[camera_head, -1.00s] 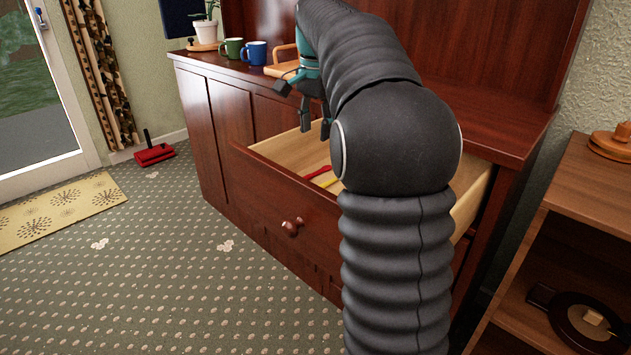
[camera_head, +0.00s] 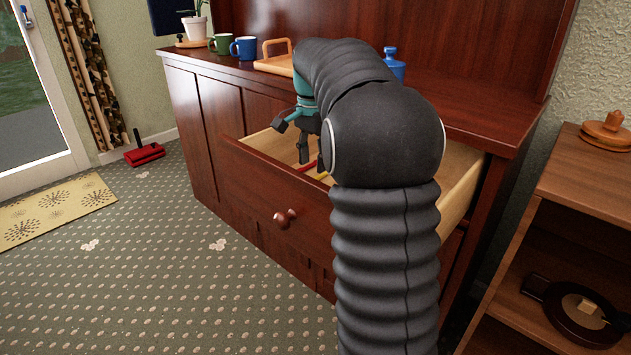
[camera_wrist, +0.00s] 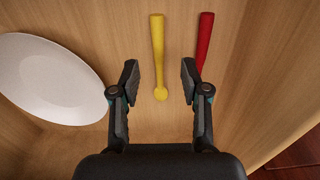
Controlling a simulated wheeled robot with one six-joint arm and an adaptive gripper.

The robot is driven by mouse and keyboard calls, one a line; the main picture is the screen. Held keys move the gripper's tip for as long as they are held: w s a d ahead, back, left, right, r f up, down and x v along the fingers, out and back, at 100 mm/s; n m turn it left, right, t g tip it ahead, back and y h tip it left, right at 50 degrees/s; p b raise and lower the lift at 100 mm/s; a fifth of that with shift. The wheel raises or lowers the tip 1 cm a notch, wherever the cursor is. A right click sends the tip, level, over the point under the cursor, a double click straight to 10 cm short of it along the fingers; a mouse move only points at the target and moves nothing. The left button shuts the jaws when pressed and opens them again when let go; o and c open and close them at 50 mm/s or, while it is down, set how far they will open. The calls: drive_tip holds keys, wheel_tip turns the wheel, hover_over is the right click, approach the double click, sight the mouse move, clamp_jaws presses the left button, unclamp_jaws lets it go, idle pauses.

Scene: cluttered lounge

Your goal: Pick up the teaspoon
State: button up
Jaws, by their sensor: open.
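A yellow utensil (camera_wrist: 158,50) with a small rounded near end lies on the wooden floor of the open drawer (camera_head: 255,190). A red utensil (camera_wrist: 205,40) lies to its right, its near end hidden behind my right finger. I cannot tell for sure which is the teaspoon. Small bits of red (camera_head: 308,167) and yellow (camera_head: 322,175) show in the head view. My gripper (camera_wrist: 160,75) is open and empty, pointing down into the drawer. In the wrist view the yellow utensil's near end appears between the fingers, with space on both sides.
A white plate (camera_wrist: 45,80) lies in the drawer left of the gripper. On the cabinet top stand a green mug (camera_head: 222,44), a blue mug (camera_head: 245,48), a wooden tray (camera_head: 275,66) and a blue bottle (camera_head: 394,66). A wooden shelf (camera_head: 590,180) stands at the right.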

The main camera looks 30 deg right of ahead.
wheel_tip(320, 180, down, 4)
drive_tip(key=shift+s+f, duration=0.1)
drive_tip(key=shift+s, duration=0.05)
drive_tip(key=shift+c, duration=0.3)
clamp_jaws()
